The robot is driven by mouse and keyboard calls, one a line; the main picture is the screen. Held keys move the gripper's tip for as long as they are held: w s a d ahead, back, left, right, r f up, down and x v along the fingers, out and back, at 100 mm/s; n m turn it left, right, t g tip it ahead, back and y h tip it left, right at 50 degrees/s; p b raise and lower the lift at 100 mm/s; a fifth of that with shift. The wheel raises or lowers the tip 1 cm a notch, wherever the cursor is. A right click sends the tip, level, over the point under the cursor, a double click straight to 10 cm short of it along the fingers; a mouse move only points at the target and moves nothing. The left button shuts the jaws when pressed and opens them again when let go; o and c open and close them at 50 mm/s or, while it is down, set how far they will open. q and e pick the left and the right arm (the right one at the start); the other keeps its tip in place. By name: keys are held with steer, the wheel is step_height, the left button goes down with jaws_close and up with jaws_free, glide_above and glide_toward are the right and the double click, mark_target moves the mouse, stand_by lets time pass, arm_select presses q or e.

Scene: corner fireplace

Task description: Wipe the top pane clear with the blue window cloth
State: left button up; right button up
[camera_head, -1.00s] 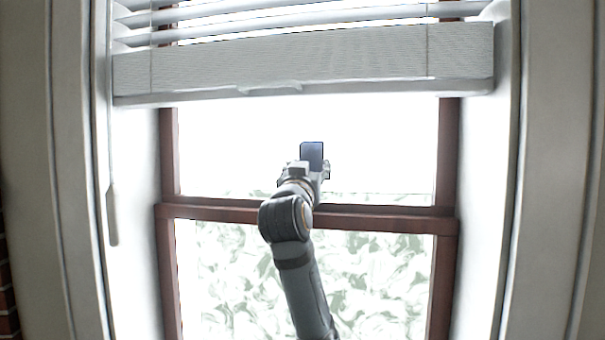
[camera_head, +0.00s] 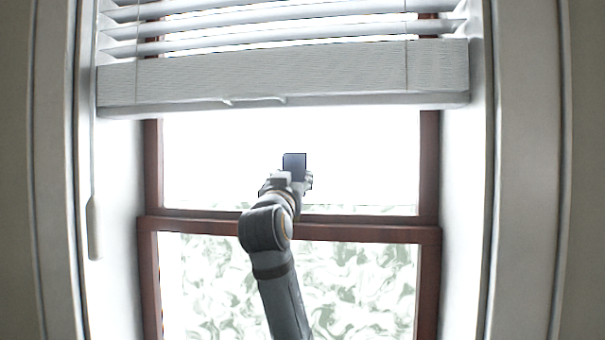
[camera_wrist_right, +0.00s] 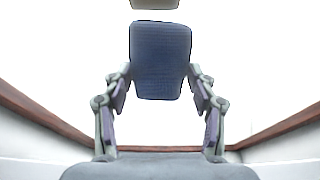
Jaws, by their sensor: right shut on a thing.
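The blue window cloth (camera_head: 294,165) is a small dark blue pad in front of the top pane (camera_head: 370,160). It also shows in the right wrist view (camera_wrist_right: 160,60), upright between the fingers. My right gripper (camera_head: 290,180) is shut on it, with a finger at each side of its lower part in the wrist view (camera_wrist_right: 160,85). The top pane looks bright white, with faint grey-green marks along its bottom edge. Whether the cloth touches the glass cannot be told. My left gripper is not in view.
A white blind (camera_head: 280,80) hangs over the upper part of the window. Its cord pull (camera_head: 94,228) hangs at the left. A brown rail (camera_head: 350,232) separates the top pane from the lower pane (camera_head: 350,290), which shows grey-green swirls. Brown side frames and white jambs bound the opening.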

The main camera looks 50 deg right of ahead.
steer(key=shift+w+a, duration=0.1)
steer(key=shift+w, duration=0.1)
steer(key=shift+w+a+p, duration=0.45)
steer(key=shift+w+a, duration=0.05)
steer(key=shift+w, duration=0.15)
steer(key=shift+w+a+f+p, duration=0.1)
steer(key=shift+w+a+p, duration=0.05)
steer(key=shift+w+a, duration=0.55)
steer(key=shift+w+a+r+p, duration=0.15)
steer(key=shift+w+a, duration=0.3)
steer(key=shift+w, duration=0.5)
steer(key=shift+w+a+f+p, duration=0.15)
steer(key=shift+w+a, duration=0.45)
steer(key=shift+w, duration=0.2)
steer(key=shift+w+a, duration=0.35)
steer(key=shift+w, duration=0.05)
steer(key=shift+w+a, duration=0.7)
steer(key=shift+w, duration=0.35)
steer(key=shift+s, duration=0.1)
